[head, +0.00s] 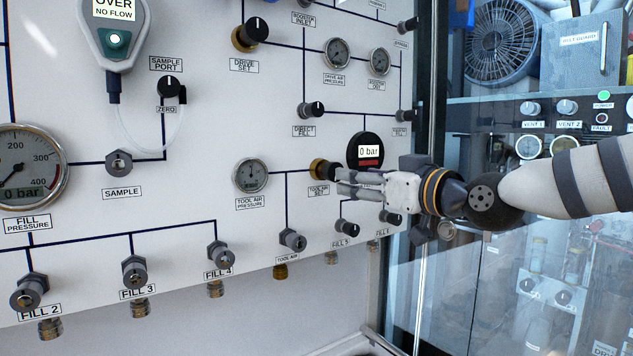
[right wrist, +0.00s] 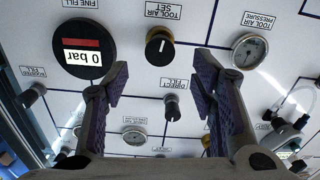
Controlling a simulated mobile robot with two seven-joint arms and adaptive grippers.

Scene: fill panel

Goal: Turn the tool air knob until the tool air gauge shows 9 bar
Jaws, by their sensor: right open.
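The tool air set knob (head: 318,168) is black on a brass base on the white panel. It also shows in the right wrist view (right wrist: 160,46), where the picture is upside down. The tool air pressure gauge (head: 250,175) is a round dial left of the knob; it shows in the right wrist view (right wrist: 249,51) too. Its needle is too small to read. My right gripper (head: 343,183) is open in front of the knob. In the right wrist view, its fingers (right wrist: 160,80) are spread, with the knob beyond the gap between them. No contact shows. My left gripper is not in view.
A black digital gauge reading 0 bar (head: 367,151) sits right of the knob, near my gripper. The drive set knob (head: 250,33) is higher up. The tool air outlet fitting (head: 292,240) is below. A glass-fronted cabinet (head: 480,270) stands at right.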

